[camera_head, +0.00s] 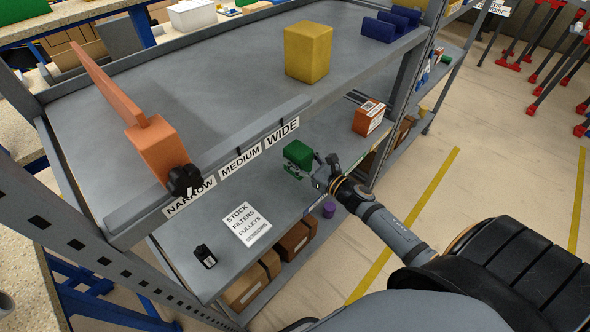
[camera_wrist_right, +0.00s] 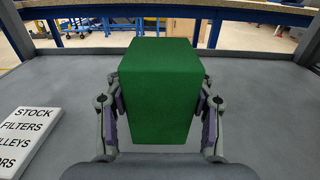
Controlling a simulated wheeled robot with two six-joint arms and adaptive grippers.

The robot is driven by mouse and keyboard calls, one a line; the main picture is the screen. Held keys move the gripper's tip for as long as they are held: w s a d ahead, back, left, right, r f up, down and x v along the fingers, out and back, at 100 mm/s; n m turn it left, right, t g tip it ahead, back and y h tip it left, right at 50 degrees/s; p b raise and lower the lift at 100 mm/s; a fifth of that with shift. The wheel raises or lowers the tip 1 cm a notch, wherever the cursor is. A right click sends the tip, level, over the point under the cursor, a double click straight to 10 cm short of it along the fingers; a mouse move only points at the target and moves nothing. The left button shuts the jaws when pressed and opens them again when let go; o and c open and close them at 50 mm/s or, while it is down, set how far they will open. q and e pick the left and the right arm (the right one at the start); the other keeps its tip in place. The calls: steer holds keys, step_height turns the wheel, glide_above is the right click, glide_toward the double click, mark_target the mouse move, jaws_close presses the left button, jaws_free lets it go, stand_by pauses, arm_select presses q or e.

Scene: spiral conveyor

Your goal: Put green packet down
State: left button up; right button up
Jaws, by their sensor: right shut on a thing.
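The green packet (camera_head: 298,154) is a plain green block. In the head view it is at the middle shelf (camera_head: 190,238), below the labelled top shelf. My right gripper (camera_head: 305,172) reaches in from the right and is shut on it. In the right wrist view the green packet (camera_wrist_right: 158,92) fills the centre, upright, with a finger of my right gripper (camera_wrist_right: 160,112) against each side. Its lower end is close to the grey shelf surface; I cannot tell whether it touches. My left gripper does not show.
An orange box (camera_head: 368,117) is further right. The top shelf holds a yellow block (camera_head: 307,52) and an orange tool (camera_head: 160,150). Bare shelf surrounds the packet.

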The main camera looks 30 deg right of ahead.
steer(key=shift+w+a+f, duration=0.2)
steer(key=shift+w+f, duration=0.3)
steer(key=shift+f, duration=0.1)
step_height(320, 180, down, 3)
steer(key=shift+w+f+b, duration=0.1)
steer(key=shift+f+b, duration=0.1)
steer(key=shift+b, duration=0.1)
steer(key=shift+f, duration=0.15)
steer(key=o, duration=1.3)
steer(key=shift+o, duration=0.2)
